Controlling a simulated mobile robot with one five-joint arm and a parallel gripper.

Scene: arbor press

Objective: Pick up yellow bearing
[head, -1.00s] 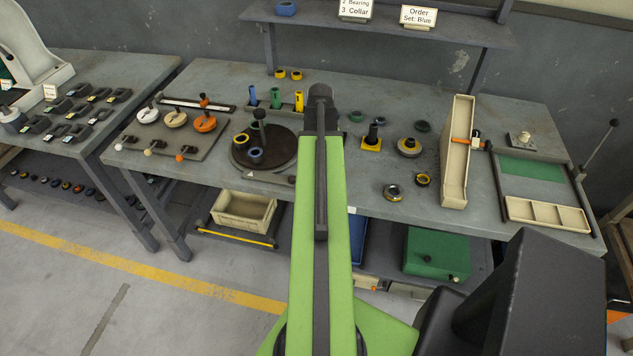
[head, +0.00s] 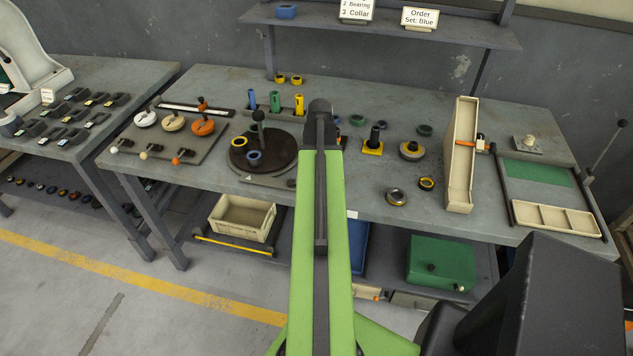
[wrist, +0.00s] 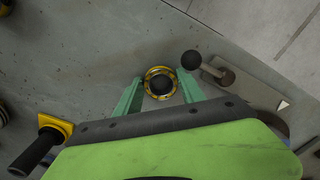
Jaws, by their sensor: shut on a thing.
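The yellow bearing (wrist: 160,72), a ring with a yellow rim and dark centre, sits between my green fingers in the wrist view. My gripper (wrist: 160,80) is shut on it, one finger on each side. I cannot tell whether the bearing is touching the bench or raised. In the head view my own arm hides the gripper and the held bearing.
A black post on a yellow base (head: 372,147) stands right of my arm; its post (wrist: 32,155) shows at lower left in the wrist view. A ball-topped lever (wrist: 190,60) is close right of the fingers. A dark turntable (head: 280,165) holds rings. A tall beige box (head: 460,160) stands further right.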

